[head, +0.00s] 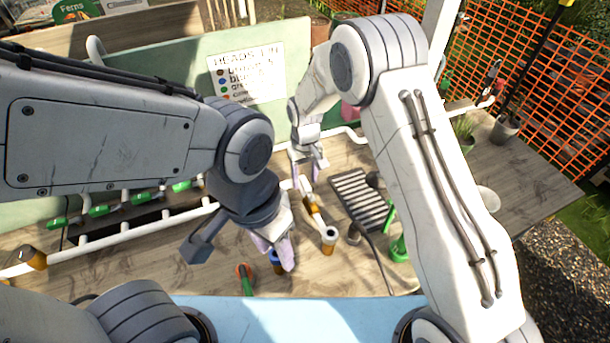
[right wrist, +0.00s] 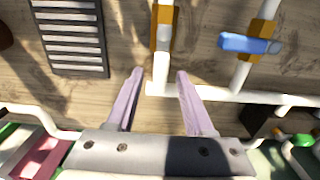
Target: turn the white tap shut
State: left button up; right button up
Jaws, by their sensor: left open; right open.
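The white tap (right wrist: 163,32) appears as a white lever lying along an orange-brown valve body on a white pipe, in the right wrist view. In the head view its valve body (head: 314,213) shows just below my right gripper (head: 307,187). My right gripper (right wrist: 160,74) is open, and its two lilac fingers stand either side of the white pipe line just short of the tap. Whether they touch the pipe cannot be told. My left gripper (head: 273,252) is open, low over the bench, left of the tap.
A blue tap (right wrist: 250,43) sits crosswise on a neighbouring pipe. A dark slatted grate (head: 361,200) lies right of the white tap. A green-handled tool (head: 246,280) and a green stand (head: 399,247) are near the front. A sign (head: 245,75) stands behind.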

jog(key=shift+f, duration=0.15)
grip_shut()
dwell(1.4)
